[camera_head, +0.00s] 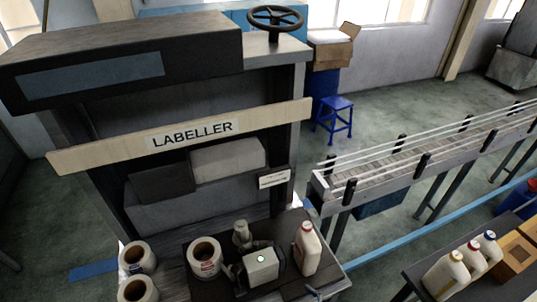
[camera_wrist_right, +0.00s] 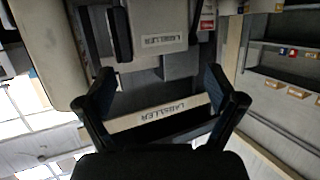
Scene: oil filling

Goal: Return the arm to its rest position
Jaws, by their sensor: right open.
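My right gripper (camera_wrist_right: 157,82) shows in the right wrist view. Its two dark fingers are spread wide apart with nothing held between them. Beyond the fingers is the labeller (camera_wrist_right: 160,112), with its name board seen between them. In the head view the labeller (camera_head: 193,128) stands at left and centre, with a pale board reading LABELLER. Neither of my arms shows in the head view. My left gripper is in no view.
A white bottle (camera_head: 306,248), a small device with a white block (camera_head: 261,267) and several label rolls (camera_head: 205,256) stand on the labeller's bench. A conveyor (camera_head: 390,165) runs off right. Several bottles (camera_head: 446,275) stand on a table at lower right. A blue stool (camera_head: 334,116) stands behind.

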